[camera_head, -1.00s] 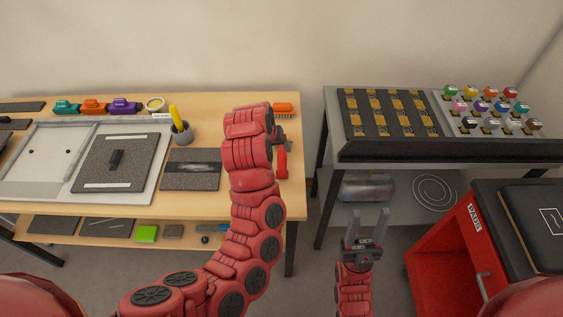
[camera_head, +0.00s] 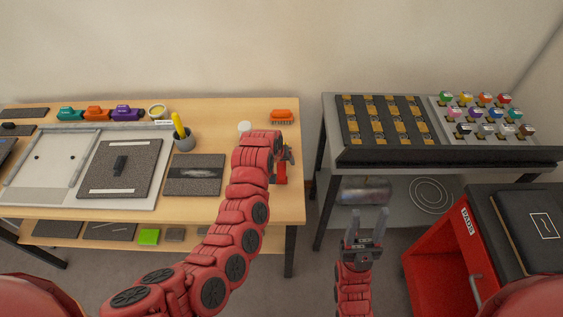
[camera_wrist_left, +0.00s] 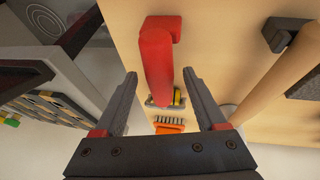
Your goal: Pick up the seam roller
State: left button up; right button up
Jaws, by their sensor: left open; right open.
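The seam roller has a red handle (camera_wrist_left: 157,60) and a small yellow-and-dark roller end (camera_wrist_left: 177,98). It lies on the wooden table near its right edge. In the head view, part of its red handle (camera_head: 281,174) shows beside my left gripper (camera_head: 286,153), which hides the rest. In the left wrist view, my left gripper (camera_wrist_left: 159,78) is open, with its fingers on either side of the handle and nothing gripped. My right gripper (camera_head: 368,226) is open and empty, low in front of the grey bench.
An orange brush (camera_head: 282,116) lies behind the roller on the table (camera_head: 215,112). A white round object (camera_head: 244,127) and a grey cup with a yellow tool (camera_head: 184,140) stand to the left. The grey bench (camera_head: 330,125) is across a gap on the right.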

pick_arm(q)
jog(key=shift+w+f, duration=0.15)
jog(key=shift+f, duration=0.25)
grip_shut()
